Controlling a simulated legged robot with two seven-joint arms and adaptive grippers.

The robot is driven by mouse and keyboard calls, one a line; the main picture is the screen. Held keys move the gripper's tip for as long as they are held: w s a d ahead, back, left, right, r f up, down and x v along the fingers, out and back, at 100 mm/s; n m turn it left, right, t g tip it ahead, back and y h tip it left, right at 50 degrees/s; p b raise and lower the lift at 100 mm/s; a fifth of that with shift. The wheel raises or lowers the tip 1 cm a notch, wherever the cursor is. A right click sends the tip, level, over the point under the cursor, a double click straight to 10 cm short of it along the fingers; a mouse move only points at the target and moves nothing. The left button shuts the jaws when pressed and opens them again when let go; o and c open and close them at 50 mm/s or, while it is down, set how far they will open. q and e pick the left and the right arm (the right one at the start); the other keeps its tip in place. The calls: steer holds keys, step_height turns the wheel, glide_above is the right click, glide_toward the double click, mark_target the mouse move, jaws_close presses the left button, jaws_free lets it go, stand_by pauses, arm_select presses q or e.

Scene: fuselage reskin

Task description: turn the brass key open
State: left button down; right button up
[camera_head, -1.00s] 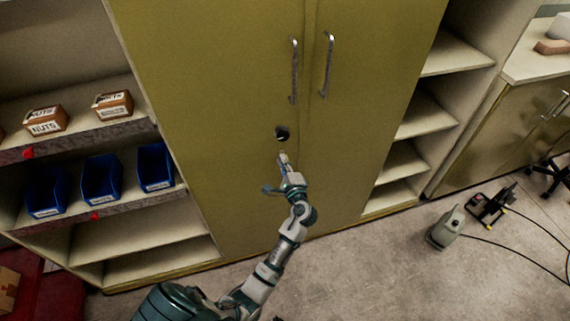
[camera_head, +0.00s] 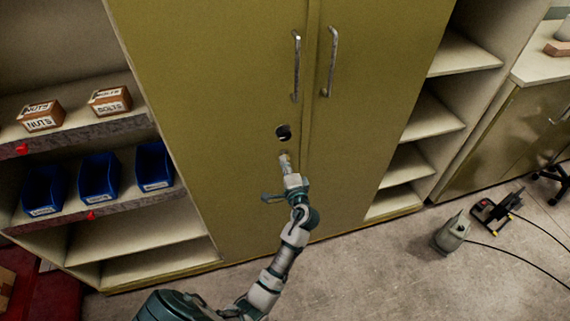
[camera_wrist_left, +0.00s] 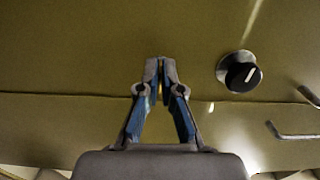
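My left gripper (camera_head: 284,157) is at the olive cabinet's left door, just below a round dark knob (camera_head: 283,132). In the left wrist view its two fingers (camera_wrist_left: 160,65) are closed together at the tips, with a thin brass-yellow sliver between them. This looks like the brass key (camera_wrist_left: 160,91), mostly hidden by the fingers. The knob also shows in the wrist view (camera_wrist_left: 240,74), to the right of the fingers and apart from them, with a white mark on its face. My right gripper is not in view.
Two metal handles (camera_head: 296,66) (camera_head: 329,62) stand above, either side of the door seam. Open shelves with blue bins (camera_head: 98,177) and labelled boxes (camera_head: 109,101) are at left. Empty shelves are at right. A grey device (camera_head: 452,233) with cables is on the floor.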

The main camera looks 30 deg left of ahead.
arm_select(q)
steer(key=shift+r, duration=0.1)
steer(key=c, duration=1.5)
jaws_free()
steer(key=shift+w, duration=0.1)
steer(key=shift+o, duration=0.7)
steer(key=shift+a+f, duration=0.1)
steer(key=shift+f, duration=0.1)
steer(key=v, duration=1.2)
